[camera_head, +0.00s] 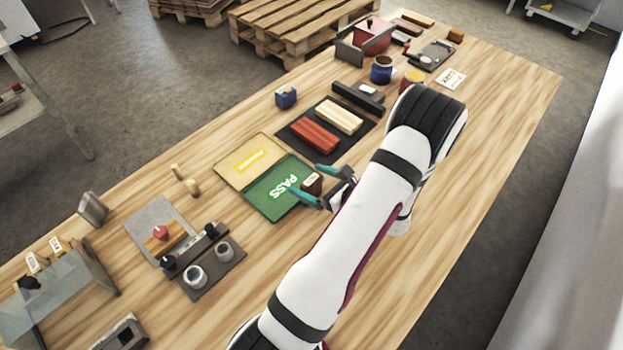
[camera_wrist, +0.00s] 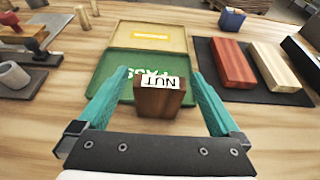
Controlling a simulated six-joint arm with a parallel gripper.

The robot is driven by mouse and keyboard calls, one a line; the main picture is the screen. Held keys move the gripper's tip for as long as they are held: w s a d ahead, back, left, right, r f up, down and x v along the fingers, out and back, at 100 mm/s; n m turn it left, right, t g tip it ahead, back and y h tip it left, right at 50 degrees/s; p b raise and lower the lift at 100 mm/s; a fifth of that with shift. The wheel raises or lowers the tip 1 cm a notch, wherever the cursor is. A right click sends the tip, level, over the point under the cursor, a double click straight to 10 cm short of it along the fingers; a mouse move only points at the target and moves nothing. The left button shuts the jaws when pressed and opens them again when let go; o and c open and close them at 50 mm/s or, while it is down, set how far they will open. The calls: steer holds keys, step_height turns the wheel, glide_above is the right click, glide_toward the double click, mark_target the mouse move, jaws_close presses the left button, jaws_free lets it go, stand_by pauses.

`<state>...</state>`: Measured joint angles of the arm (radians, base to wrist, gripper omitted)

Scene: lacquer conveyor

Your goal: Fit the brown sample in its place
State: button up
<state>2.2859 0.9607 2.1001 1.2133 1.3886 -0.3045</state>
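The brown sample (camera_head: 313,187) is a small dark wood block with a white label reading NUT. It is at the near right edge of the green PASS panel (camera_head: 262,192). In the wrist view the brown sample (camera_wrist: 160,103) is between the two teal fingers of my gripper (camera_wrist: 160,74), with a gap on each side. My gripper (camera_head: 312,181) is open around it. A dark mat (camera_head: 343,148) holds a red block (camera_head: 315,135) and a pale block (camera_head: 338,116) side by side. The brown sample's base is partly hidden.
A yellow panel (camera_head: 248,160) adjoins the green one. A blue box (camera_head: 286,97) and a dark rail (camera_head: 358,98) stand beyond the mat. Jars (camera_head: 382,70) are farther back. A stamp (camera_head: 160,233) and cups (camera_head: 195,276) are at left. Table right of the mat is clear.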

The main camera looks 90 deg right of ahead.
steer(key=v, duration=1.1)
steer(key=shift+s+a+r, duration=0.15)
steer(key=shift+s+r, duration=0.05)
steer(key=shift+r, duration=0.1)
steer(key=shift+c, duration=0.4)
steer(key=shift+s+a+r, duration=0.1)
steer(key=shift+s+a, duration=0.05)
steer(key=shift+a, duration=0.05)
steer(key=c, duration=0.6)
steer(key=shift+o, duration=0.2)
steer(key=w+r+n+g+y, duration=0.2)
steer(key=w+n+g+y, duration=0.2)
steer(key=w+n+y, duration=0.6)
steer(key=d+r+n+g+h, duration=0.1)
steer(key=d+r+n+g, duration=0.5)
steer(key=n+g, duration=0.15)
steer(key=shift+n+t, duration=0.25)
steer(key=shift+t, duration=0.2)
steer(key=f, duration=0.4)
steer(key=s+d+f, duration=0.1)
steer(key=f, duration=0.4)
steer(key=s+d+f, duration=0.1)
steer(key=f, duration=0.4)
steer(key=shift+f, duration=0.2)
